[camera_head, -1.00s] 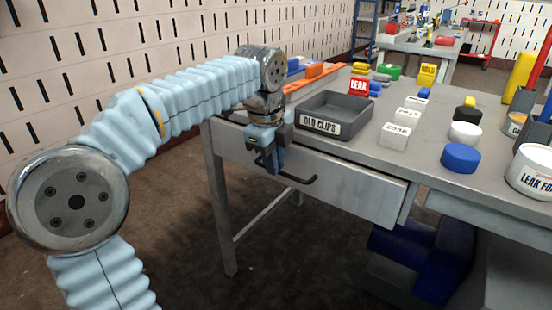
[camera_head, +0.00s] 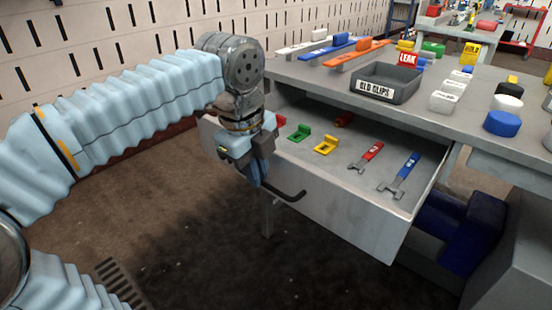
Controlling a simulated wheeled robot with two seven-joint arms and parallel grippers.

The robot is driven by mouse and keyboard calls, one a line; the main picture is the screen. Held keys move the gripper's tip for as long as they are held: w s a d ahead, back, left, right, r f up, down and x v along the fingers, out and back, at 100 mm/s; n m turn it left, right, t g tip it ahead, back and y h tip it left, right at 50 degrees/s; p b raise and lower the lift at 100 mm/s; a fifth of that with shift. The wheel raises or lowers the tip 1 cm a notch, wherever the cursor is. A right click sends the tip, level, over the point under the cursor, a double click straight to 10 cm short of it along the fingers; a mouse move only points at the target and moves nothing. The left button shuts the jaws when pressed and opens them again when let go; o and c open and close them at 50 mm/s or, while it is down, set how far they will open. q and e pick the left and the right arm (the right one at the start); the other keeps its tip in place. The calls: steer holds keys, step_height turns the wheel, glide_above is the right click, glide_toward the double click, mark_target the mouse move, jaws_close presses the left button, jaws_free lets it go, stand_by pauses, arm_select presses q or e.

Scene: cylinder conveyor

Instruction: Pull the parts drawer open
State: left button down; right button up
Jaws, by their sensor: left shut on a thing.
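The parts drawer (camera_head: 335,212) under the grey workbench stands well out from the bench, and its inside shows. It holds a green clip (camera_head: 299,133), a yellow clip (camera_head: 326,145), a red-handled tool (camera_head: 367,156), a blue-handled tool (camera_head: 402,174) and red pieces at the back left. A dark bar handle (camera_head: 291,195) is on the drawer front. My left gripper (camera_head: 258,182) points down at the handle's left part and is shut on it. The gripper hides that end of the handle. My right gripper is not in view.
The workbench top (camera_head: 330,84) carries a grey tray (camera_head: 389,83) labelled OLD CLIPS, a red LEAK sign (camera_head: 408,59), and several caps and blocks. A dark blue bin (camera_head: 455,228) is below the bench at right. The floor in front of the drawer is clear.

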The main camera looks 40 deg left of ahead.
arm_select(q)
steer(key=shift+s+a, duration=0.15)
steer(key=shift+s, duration=1.55)
steer(key=c, duration=1.5)
jaws_free()
steer(key=r+p, duration=0.1)
steer(key=r, duration=0.3)
steer(key=s+r+p, duration=0.1)
steer(key=r, duration=0.4)
steer(key=s+r+p, duration=0.1)
steer(key=r, duration=0.3)
steer(key=shift+s+a+r, duration=0.1)
steer(key=shift+s+r, duration=0.15)
steer(key=shift+r, duration=0.05)
